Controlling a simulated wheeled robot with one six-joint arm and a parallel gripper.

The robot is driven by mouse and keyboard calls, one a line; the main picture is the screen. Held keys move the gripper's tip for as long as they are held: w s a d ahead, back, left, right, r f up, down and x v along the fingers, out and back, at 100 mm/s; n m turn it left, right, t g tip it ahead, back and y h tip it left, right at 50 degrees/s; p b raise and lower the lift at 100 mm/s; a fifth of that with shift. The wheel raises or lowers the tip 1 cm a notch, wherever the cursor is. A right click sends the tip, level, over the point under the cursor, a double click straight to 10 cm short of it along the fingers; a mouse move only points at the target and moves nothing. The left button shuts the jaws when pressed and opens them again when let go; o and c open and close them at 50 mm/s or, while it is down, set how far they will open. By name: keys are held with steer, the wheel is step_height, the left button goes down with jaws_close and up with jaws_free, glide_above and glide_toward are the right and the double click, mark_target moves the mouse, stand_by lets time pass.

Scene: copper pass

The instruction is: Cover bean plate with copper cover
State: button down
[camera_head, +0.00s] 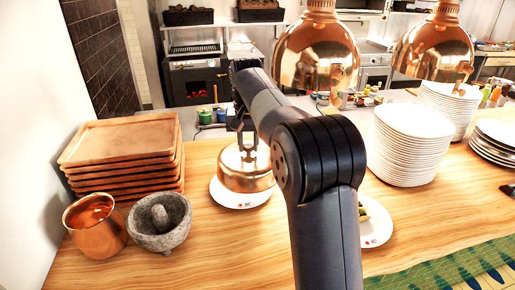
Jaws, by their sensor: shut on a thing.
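The copper cover (240,180) is a round, shiny dome with a knob on top. It is over a white plate (236,199), and what lies under it is hidden. I cannot tell whether its rim touches the plate. My gripper (247,150) comes down from above and is shut on the cover's top. A second white plate (376,231) with some food on it lies to the right, partly hidden behind my arm. I cannot tell from this view which plate holds the beans.
Stacked wooden trays (120,140), a copper cup (95,225) and a stone mortar (160,225) stand at left. Tall plate stacks (408,150) stand at right. Copper heat lamps (316,60) hang above the counter. Bare wood (225,250) lies in front of the covered plate.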

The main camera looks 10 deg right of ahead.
steer(key=w, duration=0.1)
steer(key=w+a+p, duration=0.1)
steer(key=w, duration=0.1)
steer(key=w+f, duration=0.1)
steer(key=w, duration=0.1)
steer(key=shift+w+a+p, duration=0.15)
steer(key=shift+w+p, duration=0.05)
steer(key=shift+p, duration=0.2)
steer(key=shift+w+a+f, duration=0.15)
steer(key=shift+w+f, duration=0.25)
steer(key=shift+w, duration=0.1)
step_height(320, 180, down, 8)
steer(key=b, duration=0.1)
steer(key=shift+r, duration=0.2)
steer(key=shift+s+f+p, duration=0.1)
steer(key=shift+f+p, duration=0.2)
steer(key=shift+f, duration=0.15)
stand_by(1.4)
steer(key=c, duration=0.5)
jaws_free()
steer(key=shift+r+p, duration=0.3)
steer(key=shift+r, duration=2.2)
